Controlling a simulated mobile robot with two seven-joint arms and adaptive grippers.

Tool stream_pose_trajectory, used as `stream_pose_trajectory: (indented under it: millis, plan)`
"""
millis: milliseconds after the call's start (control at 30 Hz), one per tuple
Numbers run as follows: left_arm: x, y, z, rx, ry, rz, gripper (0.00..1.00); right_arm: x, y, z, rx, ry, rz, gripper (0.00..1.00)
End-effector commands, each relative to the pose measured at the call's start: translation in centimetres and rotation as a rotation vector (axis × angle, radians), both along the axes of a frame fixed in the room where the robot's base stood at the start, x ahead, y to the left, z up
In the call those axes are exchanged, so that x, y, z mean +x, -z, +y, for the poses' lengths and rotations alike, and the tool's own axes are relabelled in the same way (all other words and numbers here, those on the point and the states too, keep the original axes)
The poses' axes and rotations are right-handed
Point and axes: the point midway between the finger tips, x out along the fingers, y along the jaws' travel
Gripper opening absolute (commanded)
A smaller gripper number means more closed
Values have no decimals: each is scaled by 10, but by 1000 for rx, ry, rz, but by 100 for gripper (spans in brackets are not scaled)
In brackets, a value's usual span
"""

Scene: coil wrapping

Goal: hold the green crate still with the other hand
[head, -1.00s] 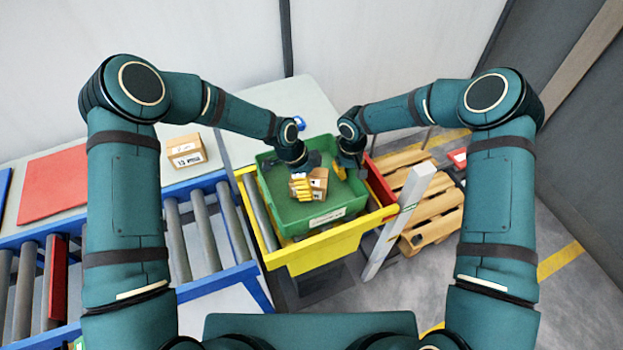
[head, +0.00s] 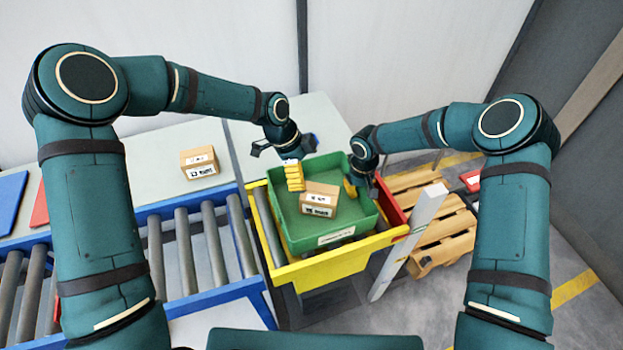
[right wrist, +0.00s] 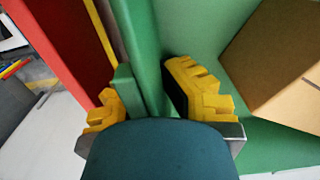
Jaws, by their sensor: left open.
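The green crate (head: 337,237) sits in a yellow frame, with a cardboard box (head: 319,199) lying inside it. My right gripper (head: 357,187) is at the crate's right wall. In the right wrist view its yellow fingers (right wrist: 150,100) stand on either side of the green crate wall (right wrist: 146,45), one inside and one outside, with the wall filling the space between them. My left gripper (head: 278,163) is open and empty above the crate's far left corner, apart from the box. The box also shows in the right wrist view (right wrist: 275,60).
The yellow frame (head: 325,270) has a red panel (head: 391,208) on its right. A roller conveyor (head: 190,250) lies to the left. Another cardboard box (head: 199,163) stands on the pale table behind it. A pale post (head: 408,240) and a wooden pallet (head: 440,232) are at right.

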Motion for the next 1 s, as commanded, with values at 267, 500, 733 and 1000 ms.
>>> stream_pose_trajectory:
  millis: [267,500,733,1000]
  plan:
    - [0,-5,2,-1,0,-1,100,-1,2,-1,-2,0,4,0]
    - [0,-5,2,-1,0,-1,100,-1,2,-1,-2,0,4,14]
    - [0,-5,2,-1,0,-1,100,-1,1,0,-1,0,2,39]
    - [0,-5,2,-1,0,-1,100,0,-8,0,-1,0,0,39]
